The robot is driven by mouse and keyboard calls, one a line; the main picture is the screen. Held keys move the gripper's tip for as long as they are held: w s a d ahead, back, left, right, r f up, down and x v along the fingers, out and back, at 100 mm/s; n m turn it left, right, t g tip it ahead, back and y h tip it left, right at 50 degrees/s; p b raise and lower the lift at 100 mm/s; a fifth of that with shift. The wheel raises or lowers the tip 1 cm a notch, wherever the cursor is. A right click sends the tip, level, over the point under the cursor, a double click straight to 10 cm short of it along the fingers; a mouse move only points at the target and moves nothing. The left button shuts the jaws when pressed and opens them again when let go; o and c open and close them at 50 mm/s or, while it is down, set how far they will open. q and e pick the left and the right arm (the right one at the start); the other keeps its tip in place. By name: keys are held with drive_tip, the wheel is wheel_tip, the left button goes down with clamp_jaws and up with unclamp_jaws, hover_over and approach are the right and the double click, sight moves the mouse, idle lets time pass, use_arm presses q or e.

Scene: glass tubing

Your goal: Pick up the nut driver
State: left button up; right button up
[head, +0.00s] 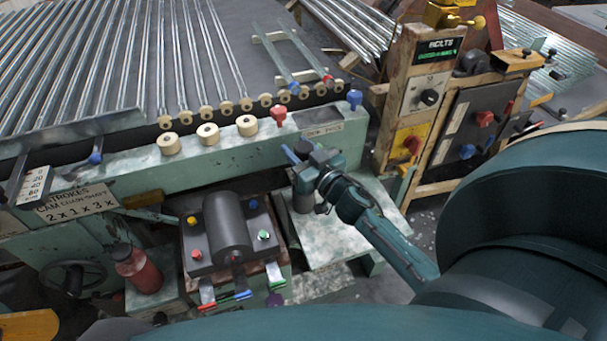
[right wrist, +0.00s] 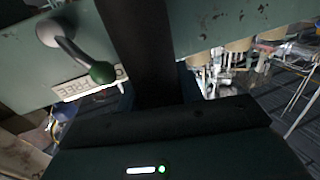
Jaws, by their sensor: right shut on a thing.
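My right gripper (head: 302,160) is over a pale stand beside the green bench in the head view. It is shut on a dark, straight bar (right wrist: 143,45), which I take to be the nut driver. In the right wrist view the bar runs up from between the bluish fingertips (right wrist: 158,95). Its ends are hidden, and in the head view the gripper covers most of it. My left gripper is not in view.
The green bench (head: 225,152) runs behind the gripper, with knobs and pale rollers along it. A grey machine with a cylinder (head: 227,226) stands to the left. A control cabinet (head: 470,118) stands to the right. The pale stand top (head: 335,240) has bare room in front.

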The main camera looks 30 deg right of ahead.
clamp_jaws()
